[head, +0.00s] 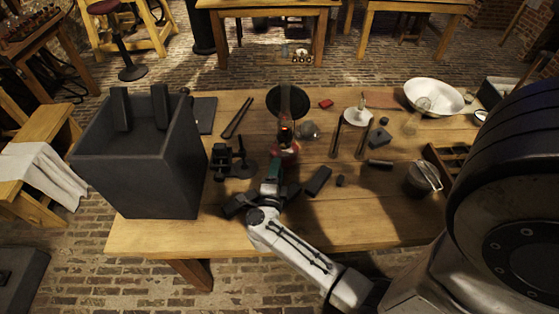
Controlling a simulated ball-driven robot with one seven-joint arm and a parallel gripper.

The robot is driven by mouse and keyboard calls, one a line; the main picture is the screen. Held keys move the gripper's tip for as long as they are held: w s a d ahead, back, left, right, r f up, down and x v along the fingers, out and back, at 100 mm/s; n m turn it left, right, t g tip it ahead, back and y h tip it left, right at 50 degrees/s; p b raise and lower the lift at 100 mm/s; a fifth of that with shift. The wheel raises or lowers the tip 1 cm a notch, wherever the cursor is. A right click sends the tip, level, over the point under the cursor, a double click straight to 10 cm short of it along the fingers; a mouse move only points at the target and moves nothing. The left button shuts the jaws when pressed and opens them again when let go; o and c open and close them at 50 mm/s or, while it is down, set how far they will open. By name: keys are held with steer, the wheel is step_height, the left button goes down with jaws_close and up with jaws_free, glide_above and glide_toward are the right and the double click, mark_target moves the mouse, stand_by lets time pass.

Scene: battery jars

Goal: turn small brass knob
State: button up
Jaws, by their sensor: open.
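My gripper (279,168) is over the middle of the wooden table, at the end of my pale arm that reaches up from the lower right. It is open, but its fingertips are small and hard to make out. Just beyond it stands a small lamp (286,138) with an orange glow, a reddish base and a dark round disc (288,100) behind it. The gripper overlaps the lower part of the lamp in the head view. I cannot tell whether they touch. No small brass knob can be made out; it is too small or hidden.
A large dark box (140,165) stands on the table's left. Dark blocks (318,180) lie near my gripper. A dark stand (243,165) is left of the lamp. To the right are a white bowl (447,97), a jar (417,180) and tubes.

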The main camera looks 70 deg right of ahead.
steer(key=shift+s+a, duration=0.15)
steer(key=shift+a, duration=0.6)
steer(key=shift+s+a, duration=0.1)
steer(key=shift+a, duration=0.6)
